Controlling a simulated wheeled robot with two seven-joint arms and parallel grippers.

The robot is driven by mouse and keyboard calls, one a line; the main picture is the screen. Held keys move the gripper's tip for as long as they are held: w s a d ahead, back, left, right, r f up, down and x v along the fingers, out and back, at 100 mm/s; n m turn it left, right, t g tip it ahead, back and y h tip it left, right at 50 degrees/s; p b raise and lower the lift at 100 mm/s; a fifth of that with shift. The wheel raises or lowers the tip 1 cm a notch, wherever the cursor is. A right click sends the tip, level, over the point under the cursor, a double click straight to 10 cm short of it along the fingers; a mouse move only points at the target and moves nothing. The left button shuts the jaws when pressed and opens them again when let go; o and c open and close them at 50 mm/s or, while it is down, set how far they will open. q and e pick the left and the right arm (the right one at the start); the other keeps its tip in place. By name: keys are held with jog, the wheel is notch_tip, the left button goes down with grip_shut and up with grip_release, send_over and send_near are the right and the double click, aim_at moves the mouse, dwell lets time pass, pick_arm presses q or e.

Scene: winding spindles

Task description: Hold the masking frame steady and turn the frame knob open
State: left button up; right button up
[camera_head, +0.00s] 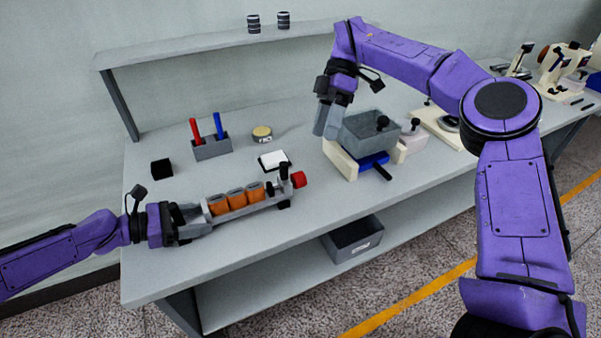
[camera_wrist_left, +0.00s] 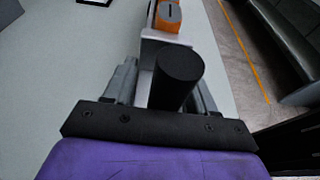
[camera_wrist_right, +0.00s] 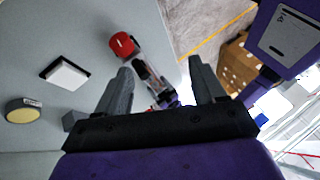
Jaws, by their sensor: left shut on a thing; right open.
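The masking frame (camera_head: 250,207), a long grey holder with orange spools, lies along the table's front left. Its red frame knob (camera_head: 299,179) is at the right end, beside black fittings. My left gripper (camera_head: 203,216) is shut on the frame's left end. In the left wrist view, a black cylinder (camera_wrist_left: 178,75) stands between its fingers, with an orange spool (camera_wrist_left: 168,17) beyond. My right gripper (camera_head: 326,132) is open and empty above the table, right of and behind the knob. The right wrist view shows the red knob (camera_wrist_right: 122,44) apart from its fingers (camera_wrist_right: 162,88).
A grey box (camera_head: 365,132) on a cream stand with a blue part is close beside my right gripper. Table between knob and stand is clear.

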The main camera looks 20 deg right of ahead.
aim_at(301, 172)
jog(key=w+a+f+n+t+h, duration=0.1)
jog(key=w+f+n, duration=0.15)
jog(key=w, duration=0.25)
jog(key=x, duration=1.2)
jog(key=shift+w+d+f, duration=0.1)
jog(key=shift+d+f, duration=0.05)
jog(key=shift+f, duration=0.4)
jog(key=c, duration=1.1)
